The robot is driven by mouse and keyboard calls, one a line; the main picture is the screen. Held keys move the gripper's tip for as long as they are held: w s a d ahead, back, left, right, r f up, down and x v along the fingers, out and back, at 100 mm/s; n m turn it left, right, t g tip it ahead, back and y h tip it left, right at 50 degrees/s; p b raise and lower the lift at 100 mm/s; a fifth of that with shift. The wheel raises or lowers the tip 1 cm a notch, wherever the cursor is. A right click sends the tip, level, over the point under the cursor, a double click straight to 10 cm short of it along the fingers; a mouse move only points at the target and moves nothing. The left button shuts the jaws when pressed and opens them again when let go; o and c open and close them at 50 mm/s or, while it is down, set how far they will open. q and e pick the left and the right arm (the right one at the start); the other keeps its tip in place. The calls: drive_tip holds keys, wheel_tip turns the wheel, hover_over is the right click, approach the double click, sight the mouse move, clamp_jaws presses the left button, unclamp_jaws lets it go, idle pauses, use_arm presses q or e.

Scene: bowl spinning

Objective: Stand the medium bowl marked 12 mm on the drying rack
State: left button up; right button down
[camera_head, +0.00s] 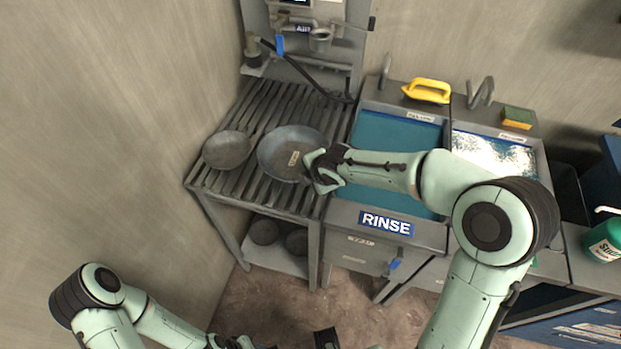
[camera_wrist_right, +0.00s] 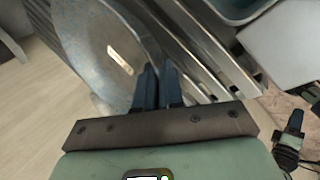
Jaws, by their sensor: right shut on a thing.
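The grey metal bowl with a small tan label (camera_head: 280,145) is at the front right of the slatted drying rack (camera_head: 225,185). Its label is too small to read. My right gripper (camera_head: 312,168) is shut on the bowl's right rim. The right wrist view shows the bowl (camera_wrist_right: 85,45) at the upper left, with the two dark fingers (camera_wrist_right: 157,88) at its edge. The bowl looks tilted; I cannot tell whether its lower edge sits between slats. My left arm is low in the head view, and its gripper (camera_head: 238,342) is partly cut off by the bottom edge.
A smaller grey pan-like vessel (camera_head: 228,150) lies on the rack left of the bowl. Dark round vessels (camera_head: 264,231) sit on the lower shelf. The rinse basin (camera_head: 395,138) and a sudsy basin (camera_head: 495,152) stand to the right. A wall (camera_head: 110,130) closes the left side.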

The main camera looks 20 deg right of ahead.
drive_tip(key=shift+f, duration=0.25)
use_arm(q)
drive_tip(key=shift+f, duration=0.1)
use_arm(e)
drive_tip(key=c, duration=1.3)
unclamp_jaws()
drive_tip(key=shift+o, duration=0.2)
use_arm(q)
drive_tip(key=r+p, duration=0.1)
drive_tip(key=w+r+p, duration=0.1)
drive_tip(key=r, duration=0.1)
drive_tip(key=shift+w, duration=0.2)
use_arm(e)
drive_tip(key=v, duration=1.2)
